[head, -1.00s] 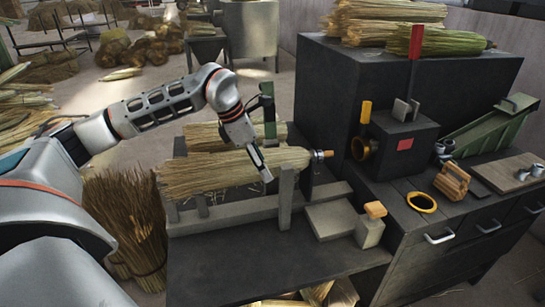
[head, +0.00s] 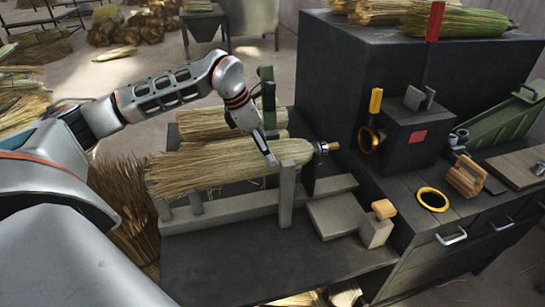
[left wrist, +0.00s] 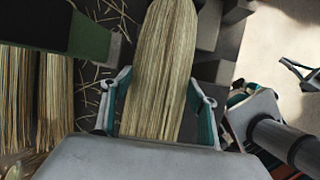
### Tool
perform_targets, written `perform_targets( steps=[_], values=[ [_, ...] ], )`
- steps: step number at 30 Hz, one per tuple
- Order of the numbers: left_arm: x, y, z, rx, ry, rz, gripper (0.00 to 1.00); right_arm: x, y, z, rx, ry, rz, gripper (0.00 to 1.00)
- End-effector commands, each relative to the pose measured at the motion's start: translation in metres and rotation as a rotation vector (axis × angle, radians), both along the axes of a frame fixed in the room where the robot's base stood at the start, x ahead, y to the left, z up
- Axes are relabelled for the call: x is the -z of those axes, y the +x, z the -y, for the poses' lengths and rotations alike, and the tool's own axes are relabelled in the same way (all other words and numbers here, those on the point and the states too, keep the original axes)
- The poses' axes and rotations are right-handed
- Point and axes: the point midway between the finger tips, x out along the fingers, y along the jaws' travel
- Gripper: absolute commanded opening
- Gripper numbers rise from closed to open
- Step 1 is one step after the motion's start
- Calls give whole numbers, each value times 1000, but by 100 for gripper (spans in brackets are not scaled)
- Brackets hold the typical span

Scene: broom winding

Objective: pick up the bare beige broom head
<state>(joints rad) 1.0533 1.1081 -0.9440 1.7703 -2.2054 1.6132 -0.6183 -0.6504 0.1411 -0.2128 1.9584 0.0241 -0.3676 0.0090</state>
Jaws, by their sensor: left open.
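The bare beige broom head (head: 215,167) lies on its side on a grey stand (head: 286,200) on the dark bench, its bristles to the left and its narrow neck with a dark-and-orange end to the right. My left gripper (head: 266,150) is at the broom head near its neck end, pointing down. In the left wrist view the broom head (left wrist: 165,50) runs between the open fingers of my left gripper (left wrist: 160,105), one finger on each side. I cannot tell whether the fingers touch it.
A second straw bundle (head: 205,122) lies just behind the broom head. A green upright post (head: 266,90) stands behind the gripper. The dark machine (head: 405,140) with a brass ring is to the right. A yellow ring (head: 432,199) and a wooden block (head: 465,175) lie on the cabinet top.

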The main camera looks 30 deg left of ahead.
Motion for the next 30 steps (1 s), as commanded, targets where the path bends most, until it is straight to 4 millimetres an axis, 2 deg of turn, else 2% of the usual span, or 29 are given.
perform_targets(
  steps=[9,17,21,30],
  values=[
    [39,12,14,2,-1,-2,59,-1,1,0,1,0,2,0],
    [41,14,14,1,1,1,59,-3,2,0,1,1,6,0],
    [41,14,14,1,0,0,23,-3,2,0,1,1,6,0],
    [40,15,14,1,-1,3,22,-3,2,0,1,2,7,0]
  ],
)
